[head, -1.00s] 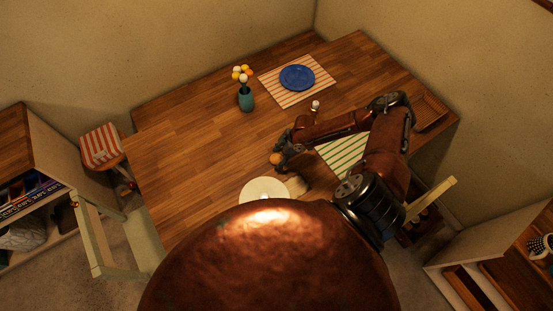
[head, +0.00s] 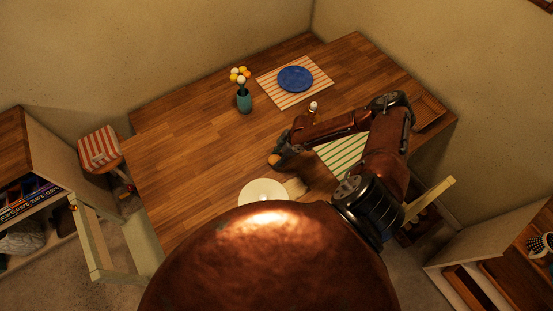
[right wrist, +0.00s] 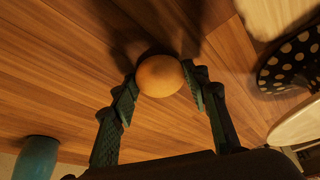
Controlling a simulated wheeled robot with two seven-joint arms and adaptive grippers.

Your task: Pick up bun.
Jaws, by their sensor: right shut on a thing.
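The bun (head: 274,159) is small, round and orange-brown. It is at the tip of my right gripper (head: 281,152) over the wooden table (head: 190,150). In the right wrist view the bun (right wrist: 159,76) sits between the two green fingers of my right gripper (right wrist: 163,88), which are shut on it. I cannot tell whether the bun still touches the table. My left gripper is in neither view.
A white plate (head: 263,189) lies near the table's front edge. A teal vase with flowers (head: 244,100), a blue plate (head: 295,79) on a striped mat and a small shaker (head: 313,107) stand farther back. A green-striped mat (head: 345,153) lies partly under my arm. The table's left side is clear.

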